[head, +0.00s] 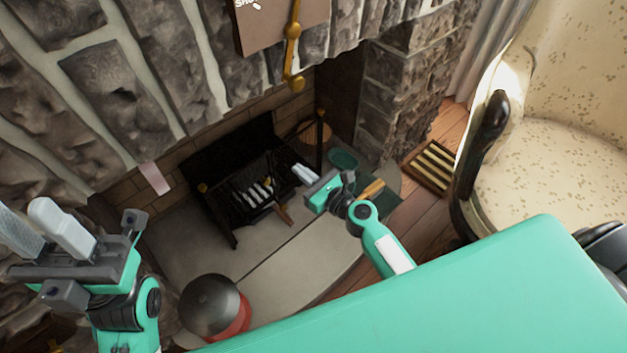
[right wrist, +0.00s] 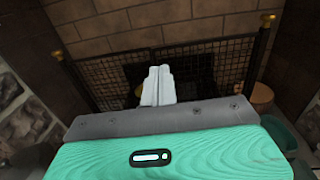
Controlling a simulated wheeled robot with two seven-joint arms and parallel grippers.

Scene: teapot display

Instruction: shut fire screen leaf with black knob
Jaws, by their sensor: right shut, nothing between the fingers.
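The fire screen (right wrist: 215,57) is black mesh in the right wrist view, with a gold-topped post at each side. In the head view, its dark frame (head: 231,143) stands in the fireplace opening. I cannot clearly make out a black knob. My right gripper (head: 299,172) is shut and empty, in front of the screen. In the right wrist view its pale fingers (right wrist: 157,84) are together and overlap the mesh; I cannot tell whether they touch it. My left gripper (head: 38,228) is open and empty, by the stone wall at the left.
A red pot with a dark lid (head: 212,305) stands on the pale hearth (head: 290,262). A green bucket (head: 343,158) is right of the screen. A patterned armchair (head: 545,150) and a slatted floor vent (head: 433,165) are at the right. Bare hearth lies between pot and screen.

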